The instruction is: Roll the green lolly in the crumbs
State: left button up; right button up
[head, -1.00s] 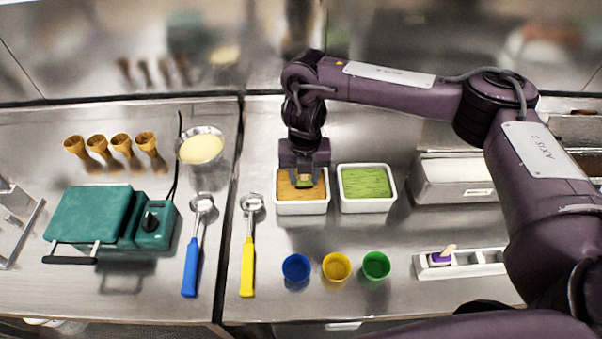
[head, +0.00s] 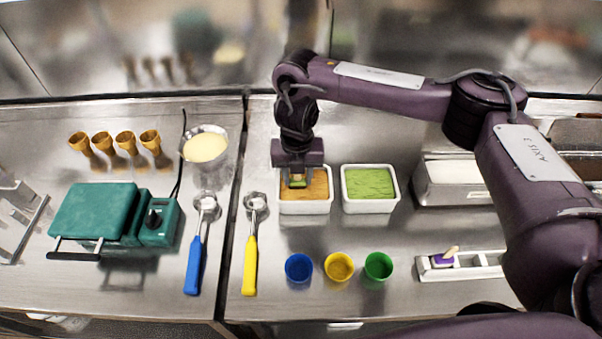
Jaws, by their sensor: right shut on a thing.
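My right gripper (head: 297,179) points down over the tray of orange-brown crumbs (head: 304,208), at its left part. It is shut on the green lolly (head: 297,183), of which only a small green bit shows between the fingers. The lolly is low in the tray, at the crumbs; whether crumbs stick to it cannot be seen. My left gripper is not in view.
A tray of green crumbs (head: 371,208) stands just right. Blue (head: 299,268), yellow (head: 339,267) and green (head: 378,266) cups stand in front. A white holder (head: 478,268) with a purple lolly (head: 443,260) is at the right. Two scoops lie left.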

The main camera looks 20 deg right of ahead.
jog(key=shift+s+d+p, duration=0.2)
jog(key=shift+s+d, duration=0.05)
jog(key=shift+d, duration=0.55)
jog(key=shift+s+d+p, duration=0.15)
jog(key=shift+s+d, duration=0.05)
jog(key=shift+d, duration=0.55)
jog(key=shift+a, duration=0.1)
jog(key=shift+w+a, duration=0.25)
jog(key=shift+a, duration=0.45)
jog(key=shift+r, duration=0.15)
jog(key=shift+r+p, duration=2.8)
jog(key=shift+p, duration=0.05)
